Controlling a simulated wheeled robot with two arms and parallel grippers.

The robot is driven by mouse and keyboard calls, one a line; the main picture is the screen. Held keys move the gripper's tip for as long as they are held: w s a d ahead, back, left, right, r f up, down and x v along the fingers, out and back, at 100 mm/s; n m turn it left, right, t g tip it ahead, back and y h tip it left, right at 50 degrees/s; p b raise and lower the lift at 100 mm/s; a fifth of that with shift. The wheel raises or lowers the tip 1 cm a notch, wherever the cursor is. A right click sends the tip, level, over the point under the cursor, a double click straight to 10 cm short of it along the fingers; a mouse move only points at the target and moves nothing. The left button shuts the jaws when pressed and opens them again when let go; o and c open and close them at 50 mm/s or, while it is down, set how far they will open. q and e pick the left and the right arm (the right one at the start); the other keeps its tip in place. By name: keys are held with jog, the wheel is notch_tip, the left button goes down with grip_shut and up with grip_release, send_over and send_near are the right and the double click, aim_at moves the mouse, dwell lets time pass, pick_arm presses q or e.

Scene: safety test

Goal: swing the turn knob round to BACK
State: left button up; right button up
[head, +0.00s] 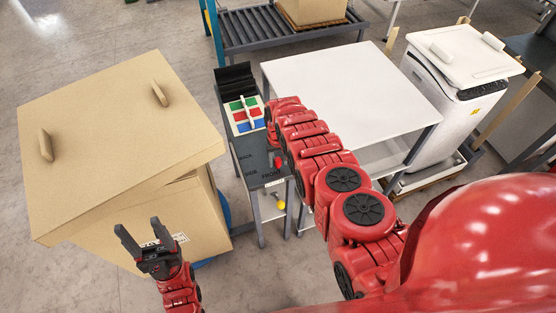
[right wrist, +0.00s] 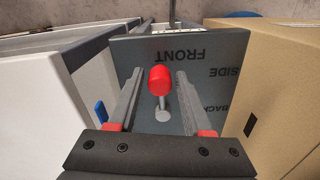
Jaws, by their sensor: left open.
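The turn knob (head: 277,163) has a red grip and sits on a dark grey panel (head: 250,165) marked FRONT, SIDE and BACK. In the right wrist view the red grip of the knob (right wrist: 160,80) points toward the FRONT word, away from its grey pivot. My right gripper (right wrist: 160,75) is open, with one finger on each side of the red grip; I see gaps on both sides. In the head view my right arm hides its own fingers. My left gripper (head: 138,226) is open and empty, in front of the large cardboard box.
The large cardboard box (head: 110,130) stands left of the panel. A tray of coloured blocks (head: 228,108) lies behind the knob. A white table (head: 350,85) and a white lidded bin (head: 445,115) stand to the right. A roller conveyor (head: 260,30) is at the back.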

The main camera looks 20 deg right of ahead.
grip_shut()
dwell(1.1)
